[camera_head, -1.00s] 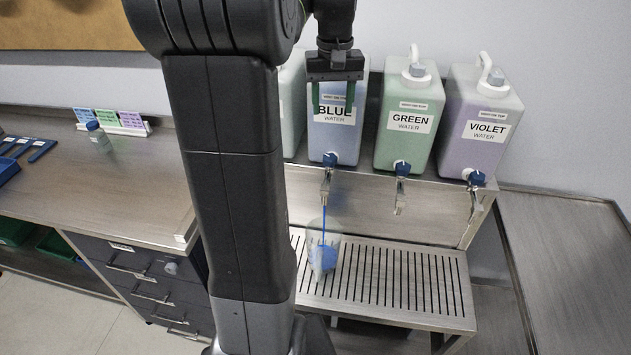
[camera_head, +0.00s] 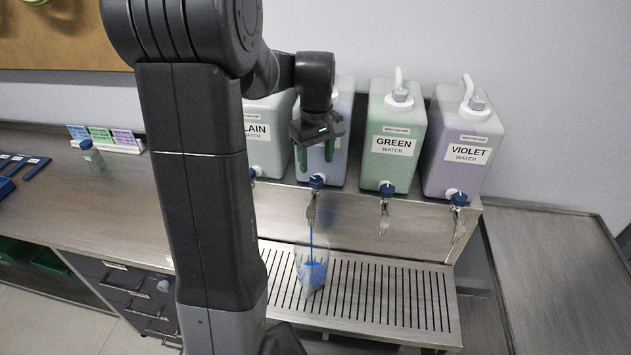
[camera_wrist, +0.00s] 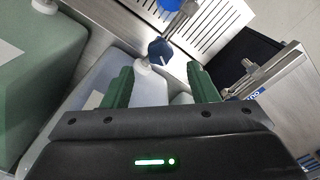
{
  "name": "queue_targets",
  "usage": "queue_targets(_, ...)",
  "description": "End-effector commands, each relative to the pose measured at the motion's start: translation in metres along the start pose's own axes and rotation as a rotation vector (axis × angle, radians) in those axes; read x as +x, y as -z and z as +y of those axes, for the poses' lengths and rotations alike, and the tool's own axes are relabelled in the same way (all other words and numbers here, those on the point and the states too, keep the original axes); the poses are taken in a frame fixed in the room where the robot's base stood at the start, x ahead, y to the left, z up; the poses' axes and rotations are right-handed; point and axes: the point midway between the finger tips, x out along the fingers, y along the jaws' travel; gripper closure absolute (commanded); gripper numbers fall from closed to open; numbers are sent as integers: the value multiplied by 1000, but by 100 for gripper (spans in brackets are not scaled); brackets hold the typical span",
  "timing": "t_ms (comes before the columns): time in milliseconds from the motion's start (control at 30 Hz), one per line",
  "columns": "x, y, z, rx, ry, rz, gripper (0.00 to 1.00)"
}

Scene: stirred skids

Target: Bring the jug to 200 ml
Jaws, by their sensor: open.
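The clear jug (camera_head: 313,257) stands on the slotted drip tray, with blue liquid in its lower part. A thin blue stream runs into it from the metal spout (camera_head: 311,211) of the blue-water container (camera_head: 342,122). The jug's graduations are too small to read. The blue tap handle (camera_head: 317,182) is above the spout; it also shows in the wrist view (camera_wrist: 160,49). My gripper (camera_head: 316,158) is open and empty, in front of the blue container and just above the tap handle, apart from it. The container's label is mostly hidden behind my gripper.
A plain-water container (camera_head: 262,150) stands left, green (camera_head: 392,165) and violet (camera_head: 455,175) ones right, each with a tap. The drip tray (camera_head: 390,300) is clear right of the jug. A small bottle (camera_head: 92,156) and coloured cards stand on the left counter.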

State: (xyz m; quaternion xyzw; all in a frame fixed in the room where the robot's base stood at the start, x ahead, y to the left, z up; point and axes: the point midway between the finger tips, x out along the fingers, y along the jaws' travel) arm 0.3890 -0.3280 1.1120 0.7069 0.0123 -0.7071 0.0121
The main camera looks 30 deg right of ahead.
Motion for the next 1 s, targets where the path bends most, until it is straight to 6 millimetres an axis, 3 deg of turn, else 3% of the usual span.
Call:
queue_targets(100, 23, 0, 0, 0, 0, 0, 47)
queue_targets(400, 53, 0, 0, 0, 1, -1, 47)
queue_targets(867, 59, 0, 0, 0, 0, 0, 47)
queue_targets(1000, 59, 0, 0, 0, 0, 0, 70)
